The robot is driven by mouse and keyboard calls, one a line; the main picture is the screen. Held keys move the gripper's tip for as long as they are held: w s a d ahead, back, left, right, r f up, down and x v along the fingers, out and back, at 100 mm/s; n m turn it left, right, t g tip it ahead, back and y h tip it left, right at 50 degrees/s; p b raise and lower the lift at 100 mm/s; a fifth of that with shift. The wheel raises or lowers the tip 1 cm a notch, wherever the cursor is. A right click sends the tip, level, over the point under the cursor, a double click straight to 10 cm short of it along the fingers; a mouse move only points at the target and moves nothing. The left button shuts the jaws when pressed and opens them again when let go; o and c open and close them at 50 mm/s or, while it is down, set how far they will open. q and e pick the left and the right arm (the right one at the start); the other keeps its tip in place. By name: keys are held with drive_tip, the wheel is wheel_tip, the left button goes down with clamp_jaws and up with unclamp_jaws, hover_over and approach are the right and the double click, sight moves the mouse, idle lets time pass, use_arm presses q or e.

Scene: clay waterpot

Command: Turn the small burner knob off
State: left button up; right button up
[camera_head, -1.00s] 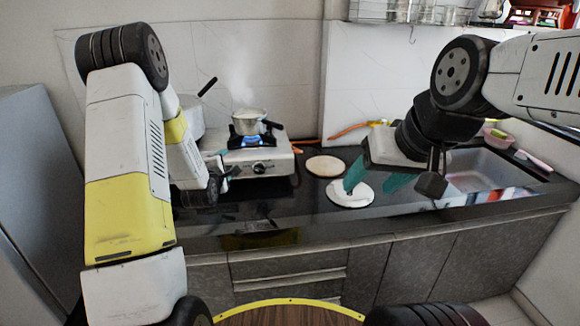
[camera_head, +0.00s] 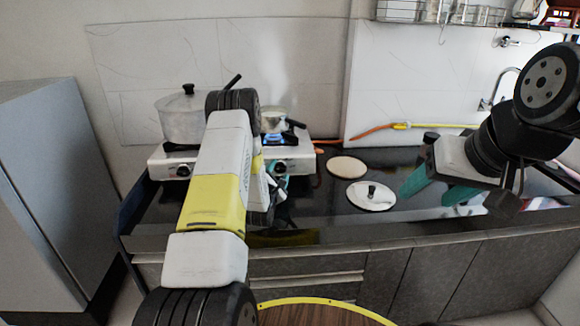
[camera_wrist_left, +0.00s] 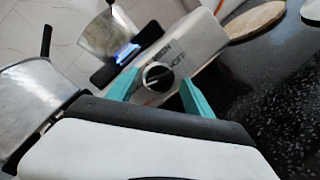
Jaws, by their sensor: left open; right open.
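The small burner's knob (camera_wrist_left: 158,76) is round and black with a light bar, on the front of the white stove (camera_wrist_left: 205,40). In the left wrist view it sits between the two teal fingers of my left gripper (camera_wrist_left: 160,92), which are apart; I cannot tell whether they touch it. In the head view my left gripper (camera_head: 281,185) is at the stove's front, partly covering the knob. A blue flame (camera_wrist_left: 127,52) burns under the small pot (camera_wrist_left: 110,36). My right gripper (camera_head: 437,190) is open and empty over the right of the counter.
A large lidded pot (camera_head: 181,118) stands on the stove's left, partly behind my left arm. A round wooden board (camera_head: 347,166) and a pot lid (camera_head: 371,196) lie on the dark counter (camera_head: 322,215).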

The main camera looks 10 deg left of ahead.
use_arm(q)
drive_tip(key=shift+w, duration=0.35)
drive_tip(key=shift+a, duration=0.1)
clamp_jaws()
